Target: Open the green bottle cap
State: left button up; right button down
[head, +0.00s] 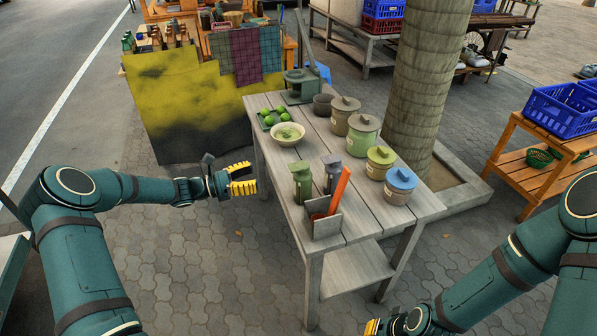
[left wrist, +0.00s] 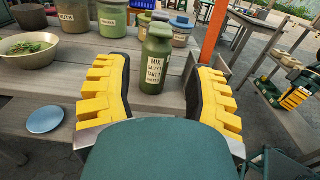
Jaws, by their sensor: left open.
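My left gripper (head: 243,180) is open and empty, off the table's left side, apart from the bottle. My right gripper (head: 373,326) is only partly in view at the bottom edge, and its jaws cannot be made out.
A bowl (head: 287,137) stands behind. Several lidded jars, including a blue-lidded one (head: 400,187), line the right side.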

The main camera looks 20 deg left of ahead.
aim_at(292, 167)
pick_arm(q)
jog(key=b+x, duration=0.1)
jog(key=x, duration=1.1)
jog(key=shift+w+d+f, duration=0.1)
jog(key=shift+d, duration=0.1)
grip_shut()
